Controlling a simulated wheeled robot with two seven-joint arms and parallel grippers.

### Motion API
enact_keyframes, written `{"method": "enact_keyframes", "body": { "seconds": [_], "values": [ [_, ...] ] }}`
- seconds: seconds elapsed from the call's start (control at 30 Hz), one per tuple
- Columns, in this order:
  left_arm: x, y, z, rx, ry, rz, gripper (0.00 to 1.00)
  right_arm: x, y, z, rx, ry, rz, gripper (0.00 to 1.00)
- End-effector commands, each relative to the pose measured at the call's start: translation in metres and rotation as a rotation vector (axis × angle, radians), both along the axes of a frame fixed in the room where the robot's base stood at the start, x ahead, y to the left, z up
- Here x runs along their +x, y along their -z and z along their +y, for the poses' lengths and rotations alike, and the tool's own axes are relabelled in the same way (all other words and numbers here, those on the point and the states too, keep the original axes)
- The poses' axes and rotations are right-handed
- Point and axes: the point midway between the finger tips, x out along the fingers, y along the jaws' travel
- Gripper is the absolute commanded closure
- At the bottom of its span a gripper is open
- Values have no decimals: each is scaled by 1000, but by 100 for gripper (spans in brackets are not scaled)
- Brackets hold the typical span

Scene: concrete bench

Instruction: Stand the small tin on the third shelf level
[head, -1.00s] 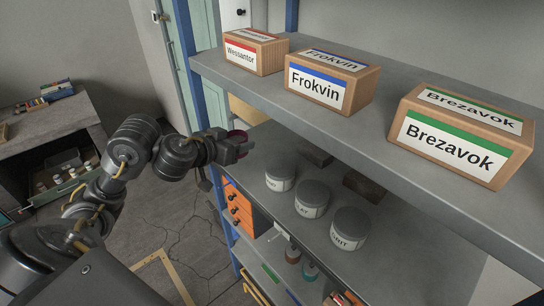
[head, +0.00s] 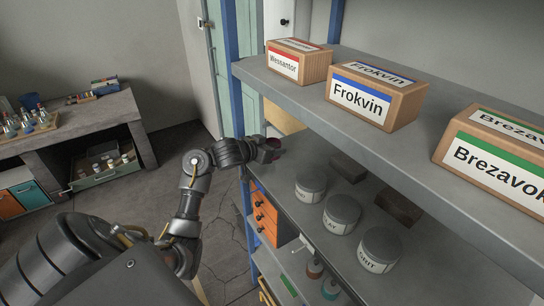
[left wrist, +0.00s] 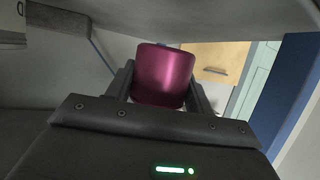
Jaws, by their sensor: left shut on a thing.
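My left gripper (head: 268,149) is shut on the small tin, a shiny dark red cylinder. The tin (left wrist: 164,76) sits between the two fingers in the left wrist view, and only a small part of it (head: 273,143) shows in the head view. The gripper holds it at the left end of the rack, below the labelled-box shelf (head: 300,96) and near the left end of the jar shelf (head: 290,215). I cannot tell whether the tin touches that shelf. My right gripper is out of view.
Three grey-lidded jars (head: 342,213) and dark blocks (head: 398,207) stand on the jar shelf. Three labelled boxes (head: 372,97) stand above. A blue post (head: 231,85) bounds the rack's left end. An orange drawer unit (head: 265,218) is below. A workbench (head: 100,120) stands at left.

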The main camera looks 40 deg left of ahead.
Motion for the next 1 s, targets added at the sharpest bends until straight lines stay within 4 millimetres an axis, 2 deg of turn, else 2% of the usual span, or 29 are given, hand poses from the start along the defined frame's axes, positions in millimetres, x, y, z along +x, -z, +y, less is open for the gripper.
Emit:
{"method": "enact_keyframes", "body": {
  "seconds": [0.07, 0.4, 0.8, 0.83, 0.97, 1.0],
  "values": [
    [1, 0, 0, 0, 0, -1, 75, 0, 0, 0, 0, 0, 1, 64],
    [4, 35, 3, 0, 1, -1, 75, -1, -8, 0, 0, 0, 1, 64],
    [4, 41, 3, 3, 1, 0, 75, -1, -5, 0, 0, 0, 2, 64],
    [4, 40, 3, 3, 1, 0, 44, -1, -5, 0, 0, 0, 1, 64],
    [4, 40, 3, 2, 1, 0, 27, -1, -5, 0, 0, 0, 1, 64],
    [4, 40, 3, 2, 1, 0, 26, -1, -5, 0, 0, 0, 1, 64]
  ]
}}
